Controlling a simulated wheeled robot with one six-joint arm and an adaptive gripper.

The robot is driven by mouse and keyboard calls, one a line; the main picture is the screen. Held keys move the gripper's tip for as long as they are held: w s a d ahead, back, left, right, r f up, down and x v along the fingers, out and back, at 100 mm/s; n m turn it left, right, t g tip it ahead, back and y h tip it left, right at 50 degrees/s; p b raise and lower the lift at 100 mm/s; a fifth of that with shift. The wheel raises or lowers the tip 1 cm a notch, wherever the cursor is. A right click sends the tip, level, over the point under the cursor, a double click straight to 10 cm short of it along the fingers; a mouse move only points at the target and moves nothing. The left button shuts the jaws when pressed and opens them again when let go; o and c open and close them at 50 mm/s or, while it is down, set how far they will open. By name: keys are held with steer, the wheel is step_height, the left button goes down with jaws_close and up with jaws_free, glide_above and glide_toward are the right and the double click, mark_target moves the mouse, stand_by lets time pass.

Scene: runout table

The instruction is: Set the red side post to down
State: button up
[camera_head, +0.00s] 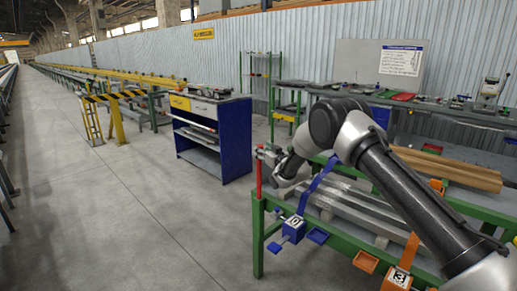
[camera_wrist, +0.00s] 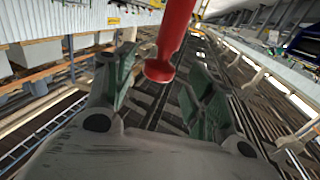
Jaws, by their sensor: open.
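The red side post (camera_head: 259,178) stands upright at the near left corner of the green runout table (camera_head: 258,240) in the head view. In the wrist view the red post (camera_wrist: 174,36) comes in from the top, and its rounded end lies between the two fingers. My gripper (camera_head: 268,153) is at the post's top end in the head view, reaching in from the right. In the wrist view my gripper (camera_wrist: 163,62) is open, with a green-padded finger on each side of the post. I cannot tell whether either finger touches it.
Metal bars (camera_head: 345,205) lie on the runout table. A blue strap (camera_head: 318,182) and a blue clamp block (camera_head: 293,229) are close to the post on its right. A blue cabinet (camera_head: 237,140) stands behind. The floor (camera_head: 150,215) to the left is clear.

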mark_target(259, 145)
steer(key=shift+x, duration=1.6)
jaws_close()
